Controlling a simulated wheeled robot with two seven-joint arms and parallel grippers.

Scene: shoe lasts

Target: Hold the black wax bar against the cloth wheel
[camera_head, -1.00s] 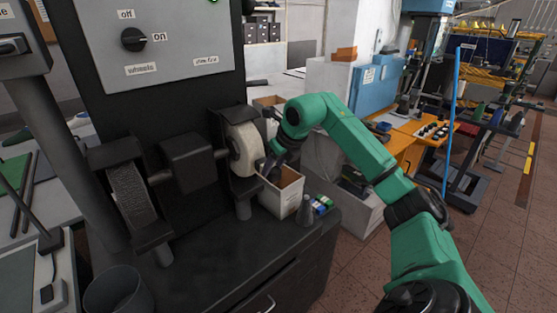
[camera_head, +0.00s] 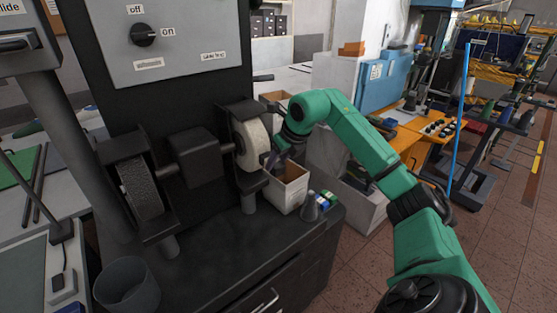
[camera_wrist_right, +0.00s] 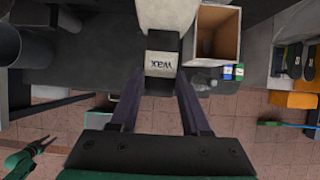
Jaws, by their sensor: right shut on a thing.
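The cloth wheel (camera_head: 251,145) is the pale disc on the right end of the machine's shaft; its rim also shows in the right wrist view (camera_wrist_right: 168,14). My right gripper (camera_head: 270,163) is in front of its right side. In the right wrist view, the fingers (camera_wrist_right: 161,88) are shut on the wax bar (camera_wrist_right: 161,66), whose pale label reads "wax". The bar's far end is at the wheel's near face; I cannot tell whether they touch. A small green arm with a dark gripper (camera_wrist_right: 42,145), seemingly my left, shows at lower left; its jaw state is unclear.
A rough dark wheel (camera_head: 141,187) is at the shaft's left. The switch knob (camera_head: 145,34) points toward "on". The front cabinet top is clear.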

